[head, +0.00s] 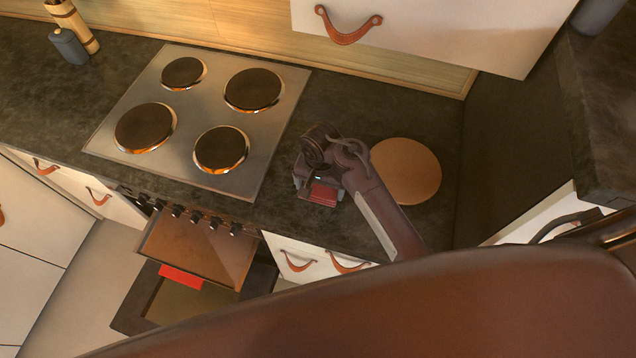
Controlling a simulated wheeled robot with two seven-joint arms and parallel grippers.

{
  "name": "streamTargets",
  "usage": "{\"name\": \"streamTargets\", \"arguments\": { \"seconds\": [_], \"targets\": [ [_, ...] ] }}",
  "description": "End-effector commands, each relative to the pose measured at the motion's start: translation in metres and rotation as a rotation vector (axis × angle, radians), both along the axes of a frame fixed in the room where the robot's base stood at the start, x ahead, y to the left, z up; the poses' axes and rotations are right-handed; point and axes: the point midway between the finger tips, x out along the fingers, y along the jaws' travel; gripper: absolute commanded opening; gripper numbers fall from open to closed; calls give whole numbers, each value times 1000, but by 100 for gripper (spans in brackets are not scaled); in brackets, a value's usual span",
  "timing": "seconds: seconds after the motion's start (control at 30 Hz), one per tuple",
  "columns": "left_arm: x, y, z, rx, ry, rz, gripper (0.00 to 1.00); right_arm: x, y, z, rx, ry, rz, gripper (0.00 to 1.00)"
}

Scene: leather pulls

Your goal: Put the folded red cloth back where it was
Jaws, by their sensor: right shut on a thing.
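A flat red piece, which looks like the folded red cloth (323,194), is at my right gripper (318,184) over the dark counter between the stove and the round board. My right gripper is shut on it, and the gripper and wrist hide part of it. I cannot tell whether the cloth touches the counter. A second red cloth-like piece (181,278) shows at the lower edge of the oven front (198,247). My left gripper is not in view.
A hob (262,122) with several round burners lies left of my gripper. A round wooden board (407,171) lies just right, partly behind my arm. A grey jar (69,46) and wooden holder (72,22) stand at the far left. A cabinet (430,30) overhangs the back.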

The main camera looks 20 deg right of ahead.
Motion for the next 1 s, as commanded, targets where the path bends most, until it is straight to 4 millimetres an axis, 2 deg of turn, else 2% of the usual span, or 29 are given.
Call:
{"name": "streamTargets", "arguments": {
  "seconds": [0.13,0.17,0.23,0.57,0.67,1.0],
  "targets": [
    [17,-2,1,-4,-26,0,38,-1,0,-3,0,2,1,69],
    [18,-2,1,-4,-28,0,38,-1,0,-3,0,1,1,92],
    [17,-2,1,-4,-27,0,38,0,0,-3,1,1,1,100],
    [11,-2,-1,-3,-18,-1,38,1,1,4,1,-2,0,100],
    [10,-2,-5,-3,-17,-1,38,1,2,17,4,-4,1,100],
    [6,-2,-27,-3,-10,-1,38,2,0,88,2,-4,-1,100]
  ]
}}
